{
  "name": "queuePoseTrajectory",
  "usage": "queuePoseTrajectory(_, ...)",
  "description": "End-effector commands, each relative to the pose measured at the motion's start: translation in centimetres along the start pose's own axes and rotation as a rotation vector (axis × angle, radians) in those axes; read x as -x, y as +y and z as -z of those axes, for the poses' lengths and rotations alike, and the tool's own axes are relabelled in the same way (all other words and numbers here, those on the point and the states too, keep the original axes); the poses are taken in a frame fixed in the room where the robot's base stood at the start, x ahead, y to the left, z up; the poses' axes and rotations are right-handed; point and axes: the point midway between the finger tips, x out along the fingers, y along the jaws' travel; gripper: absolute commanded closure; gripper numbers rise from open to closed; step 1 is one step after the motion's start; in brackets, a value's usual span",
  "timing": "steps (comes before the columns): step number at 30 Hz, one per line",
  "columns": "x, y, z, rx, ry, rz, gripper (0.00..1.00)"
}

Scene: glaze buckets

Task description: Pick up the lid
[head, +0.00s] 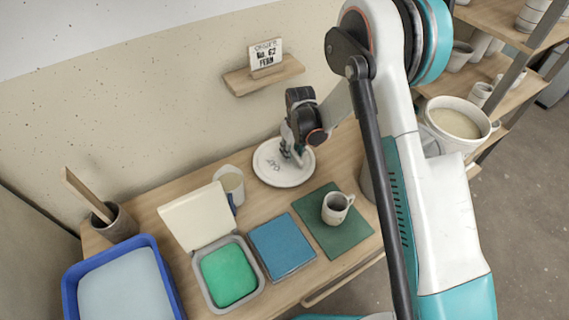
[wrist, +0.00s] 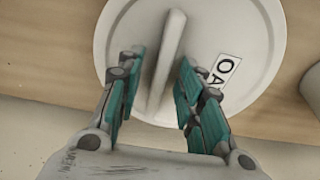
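The lid (head: 270,174) is a round white disc near the back edge of the wooden table. In the wrist view the lid (wrist: 240,28) carries an upright bar handle (wrist: 166,60) and a white label with black letters, partly hidden by a finger. My gripper (head: 293,152) is over the lid in the head view. In the wrist view my gripper (wrist: 158,88) is open, with one teal-padded finger on each side of the handle. Gaps show between the handle and both pads. The head view hides part of the handle behind the fingers.
A white container (head: 229,181) stands left of the lid. A mug (head: 336,208) stands on a green mat (head: 355,240). A blue tile (head: 282,246), an open box with green contents (head: 254,272) and a blue tray (head: 66,286) fill the front. A small shelf (head: 238,82) is above.

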Motion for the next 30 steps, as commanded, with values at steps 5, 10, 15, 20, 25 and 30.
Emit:
queuePoseTrajectory(5, 0.13, -0.02, 0.00, 0.000, 0.000, 0.000, 0.66)
queuePoseTrajectory(10, 0.07, -0.02, -0.01, 0.000, 0.000, 0.000, 0.66)
queuePoseTrajectory(15, -0.11, -0.02, -0.04, 0.000, 0.000, 0.000, 0.66)
queuePoseTrajectory(20, -0.11, -0.02, -0.04, 0.000, 0.000, 0.000, 0.86)
queuePoseTrajectory(25, -0.11, -0.01, -0.04, 0.000, 0.000, 0.000, 1.00)
queuePoseTrajectory(30, -0.10, -0.02, -0.03, 0.000, 0.000, 0.000, 1.00)
